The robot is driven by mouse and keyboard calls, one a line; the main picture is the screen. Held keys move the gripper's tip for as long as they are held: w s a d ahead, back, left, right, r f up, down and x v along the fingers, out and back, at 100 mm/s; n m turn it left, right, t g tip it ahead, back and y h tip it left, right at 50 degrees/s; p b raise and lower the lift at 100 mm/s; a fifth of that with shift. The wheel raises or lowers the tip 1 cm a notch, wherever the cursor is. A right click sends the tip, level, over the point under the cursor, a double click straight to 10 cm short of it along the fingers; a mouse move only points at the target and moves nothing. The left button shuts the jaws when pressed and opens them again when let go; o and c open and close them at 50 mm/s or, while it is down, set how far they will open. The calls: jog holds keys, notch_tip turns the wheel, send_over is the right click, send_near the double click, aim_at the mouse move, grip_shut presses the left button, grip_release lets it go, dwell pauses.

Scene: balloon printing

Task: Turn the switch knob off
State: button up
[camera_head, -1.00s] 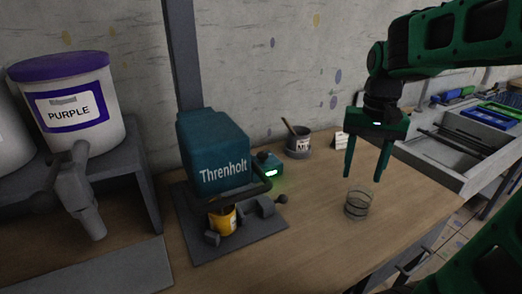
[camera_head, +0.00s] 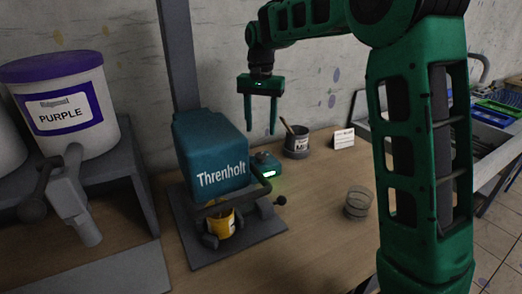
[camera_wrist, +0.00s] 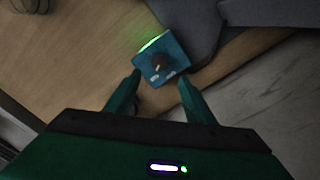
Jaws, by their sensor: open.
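The switch is a small teal box (camera_head: 266,166) with a lit green display, beside the teal Threnholt machine (camera_head: 215,155). In the wrist view the switch box (camera_wrist: 164,56) shows from above with a dark round knob (camera_wrist: 158,62) on its top face and a green glow along one edge. My gripper (camera_head: 261,132) is open and empty, pointing down above the switch box and apart from it. In the wrist view its fingertips (camera_wrist: 160,82) sit on either side of the box's near edge.
A mug (camera_head: 297,144) with a stick and a white card (camera_head: 344,138) stand behind to the right. A glass jar (camera_head: 358,204) stands on the wooden table (camera_head: 310,235). A purple-lidded bucket (camera_head: 62,100) is at left.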

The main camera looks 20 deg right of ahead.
aim_at(261, 154)
notch_tip(261, 154, down, 9)
jog(key=shift+f, duration=0.1)
dwell(0.3)
jog(key=c, duration=1.1)
jog(key=shift+o, duration=0.2)
